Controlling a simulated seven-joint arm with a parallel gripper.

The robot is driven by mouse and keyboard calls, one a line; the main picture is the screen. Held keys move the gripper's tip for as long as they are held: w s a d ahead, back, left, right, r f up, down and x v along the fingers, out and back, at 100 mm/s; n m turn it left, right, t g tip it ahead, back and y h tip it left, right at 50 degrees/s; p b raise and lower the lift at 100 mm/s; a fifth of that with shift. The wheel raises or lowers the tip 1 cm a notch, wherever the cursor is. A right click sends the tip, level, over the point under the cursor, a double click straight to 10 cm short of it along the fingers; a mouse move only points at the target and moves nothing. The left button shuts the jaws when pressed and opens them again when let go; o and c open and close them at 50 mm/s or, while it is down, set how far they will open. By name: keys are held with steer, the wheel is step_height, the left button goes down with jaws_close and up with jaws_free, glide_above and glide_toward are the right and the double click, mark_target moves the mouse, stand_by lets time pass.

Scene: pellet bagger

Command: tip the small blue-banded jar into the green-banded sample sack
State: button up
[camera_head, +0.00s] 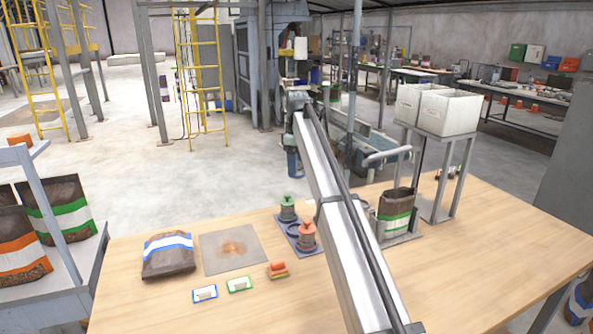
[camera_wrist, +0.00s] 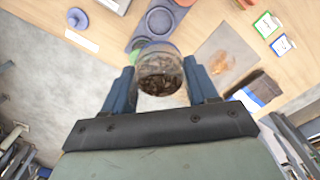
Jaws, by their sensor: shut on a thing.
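My gripper (camera_wrist: 163,88) is shut on a small clear jar (camera_wrist: 160,72) holding dark brown pellets, between its two blue fingers in the wrist view. In the head view my gripper's blue fingers (camera_head: 293,163) show beyond the far end of my arm, out past the table's back edge. The green-banded sample sack (camera_head: 396,215) stands upright with its top open in a metal stand, right of my arm. The jar is well left of and apart from it.
A grey rack (camera_head: 285,231) holds a green-topped jar (camera_head: 288,208) and an orange-topped jar (camera_head: 307,236). A blue-banded sack (camera_head: 168,255) lies left, beside a stained mat (camera_head: 233,252). White bins (camera_head: 437,108) stand on a raised frame behind the sample sack. The table's front right is clear.

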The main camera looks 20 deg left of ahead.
steer(key=shift+r, duration=0.5)
